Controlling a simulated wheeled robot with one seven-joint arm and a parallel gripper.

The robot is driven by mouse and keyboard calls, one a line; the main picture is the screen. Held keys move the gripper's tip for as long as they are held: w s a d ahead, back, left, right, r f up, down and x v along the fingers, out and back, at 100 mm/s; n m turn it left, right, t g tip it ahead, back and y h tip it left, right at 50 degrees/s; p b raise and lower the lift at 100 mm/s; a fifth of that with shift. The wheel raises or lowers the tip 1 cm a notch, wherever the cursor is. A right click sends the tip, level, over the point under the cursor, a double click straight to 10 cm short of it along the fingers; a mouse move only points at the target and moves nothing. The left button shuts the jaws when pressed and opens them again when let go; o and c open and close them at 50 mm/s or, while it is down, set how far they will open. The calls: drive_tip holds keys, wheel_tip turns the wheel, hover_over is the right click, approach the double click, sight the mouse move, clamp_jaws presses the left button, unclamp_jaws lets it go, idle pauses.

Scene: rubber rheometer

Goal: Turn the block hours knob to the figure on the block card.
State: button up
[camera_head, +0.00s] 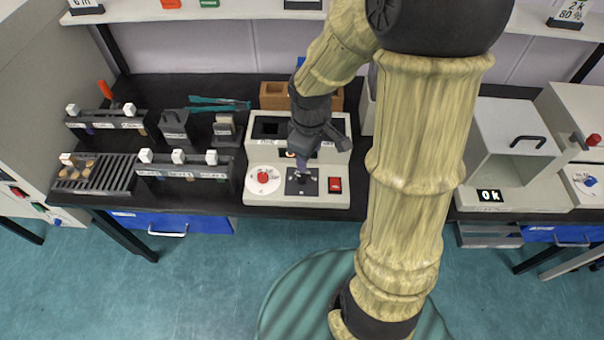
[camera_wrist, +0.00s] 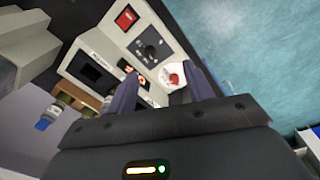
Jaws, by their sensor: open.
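A cream bench unit (camera_head: 335,199) has a white dial (camera_head: 263,184) with a red knob (camera_head: 263,177) at its front left; I cannot read a label naming it the block hours knob. In the wrist view the red knob (camera_wrist: 173,78) shows between and beyond the fingertips. My gripper (camera_head: 302,163) is open above the unit's front panel, apart from the knob. Its fingers also show in the wrist view (camera_wrist: 161,73). Two number cards stand on the shelf: one reads 2k 80% (camera_head: 573,11), the other (camera_head: 85,3) is cut off. I cannot tell which is the block card.
The unit also bears a black panel (camera_head: 301,187) and a red switch (camera_head: 335,185). Racks with white knobs (camera_head: 178,171) stand to the left, and teal tweezers (camera_head: 220,103) lie behind. A white cabinet (camera_head: 510,150) and a blue-knobbed dial (camera_head: 588,181) stand right.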

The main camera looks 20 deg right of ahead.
sight(302, 176)
drive_tip(key=w+f+n+g, duration=0.1)
drive_tip(key=w+f+n, duration=0.1)
drive_tip(key=w+n, duration=0.6)
drive_tip(key=shift+d+f+n, duration=0.25)
drive_tip(key=shift+f+n, duration=0.05)
drive_tip(key=shift+n, duration=0.7)
drive_tip(key=shift+f, duration=0.1)
wheel_tip(302, 176, down, 17)
drive_tip(key=shift+f+b, duration=0.1)
drive_tip(key=shift+b, duration=0.2)
drive_tip(key=c, duration=1)
drive_tip(key=shift+o, duration=0.2)
